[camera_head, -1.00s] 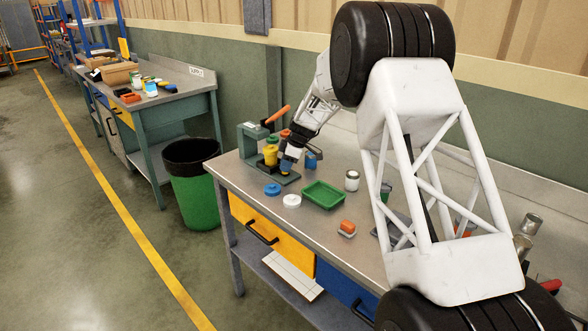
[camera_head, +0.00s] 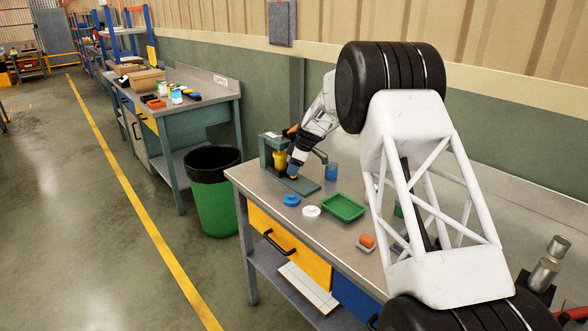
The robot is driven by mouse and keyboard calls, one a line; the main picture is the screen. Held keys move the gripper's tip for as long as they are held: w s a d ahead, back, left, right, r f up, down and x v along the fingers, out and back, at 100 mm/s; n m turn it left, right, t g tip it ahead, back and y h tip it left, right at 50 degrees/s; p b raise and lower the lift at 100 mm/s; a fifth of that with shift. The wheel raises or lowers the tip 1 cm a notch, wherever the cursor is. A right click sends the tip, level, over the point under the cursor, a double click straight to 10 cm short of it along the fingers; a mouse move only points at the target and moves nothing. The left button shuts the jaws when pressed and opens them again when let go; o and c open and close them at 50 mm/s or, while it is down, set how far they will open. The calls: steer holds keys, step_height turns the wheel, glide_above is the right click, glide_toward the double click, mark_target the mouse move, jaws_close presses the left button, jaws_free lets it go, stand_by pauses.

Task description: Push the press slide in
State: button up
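The press (camera_head: 270,150) is a grey-green frame at the far left end of the workbench. A yellow part (camera_head: 280,161) stands in its opening. Its flat base (camera_head: 308,187) reaches out toward the front right. The slide cannot be told clearly from the base at this size. My gripper (camera_head: 293,170) points down at the front of the press, with blue fingertips just above the base beside the yellow part. A small yellow spot shows under the tips. I cannot tell whether the fingers touch the slide or are open or shut. The orange lever is mostly hidden behind my wrist.
A blue cup (camera_head: 331,172) stands right of the press. A bin (camera_head: 215,190) stands left. My arm hides the bench's right part.

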steer(key=shift+d, duration=0.1)
steer(key=v, duration=0.7)
steer(key=shift+r, duration=0.3)
steer(key=shift+d, duration=0.1)
stand_by(0.5)
steer(key=shift+s, duration=0.1)
steer(key=s+d+r+m+h, duration=0.1)
steer(key=s+d+r+m, duration=0.35)
steer(key=s, duration=0.65)
steer(key=s+d+r+m+t+h, duration=0.1)
steer(key=s+d+r+m, duration=0.1)
steer(key=s+d+r, duration=0.65)
steer(key=s+d+r+m, duration=0.2)
steer(key=s+r+m, duration=0.15)
steer(key=s, duration=0.95)
steer(key=s+d+f+m+h, duration=0.1)
steer(key=s+d+f+m, duration=0.1)
steer(key=s, duration=1)
steer(key=s+d+f+m+t, duration=0.1)
steer(key=s+d+f+m, duration=0.1)
steer(key=s, duration=1)
steer(key=s+d+f+m+h, duration=0.1)
steer(key=s+d+m, duration=0.3)
steer(key=s, duration=0.8)
steer(key=shift+d+f+t+h, duration=0.3)
steer(key=shift+d+f, duration=0.05)
steer(key=shift+f, duration=0.2)
